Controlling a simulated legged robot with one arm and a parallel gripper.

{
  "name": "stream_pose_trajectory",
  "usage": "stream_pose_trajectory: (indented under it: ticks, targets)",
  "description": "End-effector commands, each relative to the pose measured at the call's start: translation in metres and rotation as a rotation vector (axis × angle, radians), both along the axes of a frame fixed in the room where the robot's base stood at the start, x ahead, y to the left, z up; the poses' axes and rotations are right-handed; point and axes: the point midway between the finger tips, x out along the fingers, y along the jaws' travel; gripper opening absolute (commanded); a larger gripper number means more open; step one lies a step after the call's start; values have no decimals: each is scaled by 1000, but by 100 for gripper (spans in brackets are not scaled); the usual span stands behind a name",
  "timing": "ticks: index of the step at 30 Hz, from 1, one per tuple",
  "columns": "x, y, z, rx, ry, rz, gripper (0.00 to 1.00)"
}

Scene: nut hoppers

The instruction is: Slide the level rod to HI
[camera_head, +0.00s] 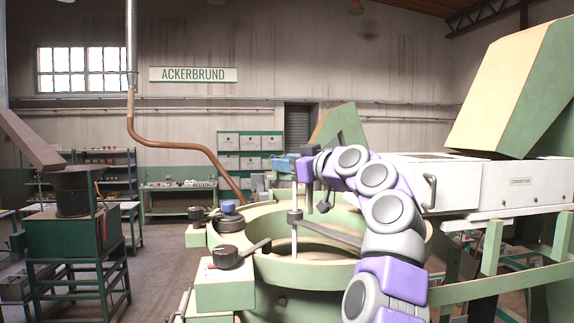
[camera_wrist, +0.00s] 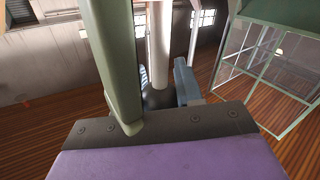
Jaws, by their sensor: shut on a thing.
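My gripper (camera_head: 283,163) is at the centre of the head view, above the far part of the green ring-shaped bowl, with its blue-grey jaws pointing left. In the wrist view my gripper (camera_wrist: 160,92) is shut on a black knob (camera_wrist: 158,99), which I take to be the level rod's. A pale rod (camera_wrist: 160,45) shows just beyond the knob. A thick green bar (camera_wrist: 113,60) stands in front on the left and hides part of the grip. No HI mark is readable in either view.
The green bowl (camera_head: 320,273) has a thin upright post (camera_head: 293,238) and a grey cross bar (camera_head: 332,232). A black-knobbed lever (camera_head: 228,257) sits at its front left. A white conveyor housing (camera_head: 460,180) stands close on the right.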

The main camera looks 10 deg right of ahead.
Motion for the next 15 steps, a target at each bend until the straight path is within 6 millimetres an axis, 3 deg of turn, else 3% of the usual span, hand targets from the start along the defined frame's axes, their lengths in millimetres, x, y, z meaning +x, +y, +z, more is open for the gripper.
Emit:
stream_pose_trajectory:
  ticks: [8, 15]
  targets:
    - [0, -3, 0, 0, 4, 0, 0]
    - [-1, -4, 24, 2, 2, -1, 0]
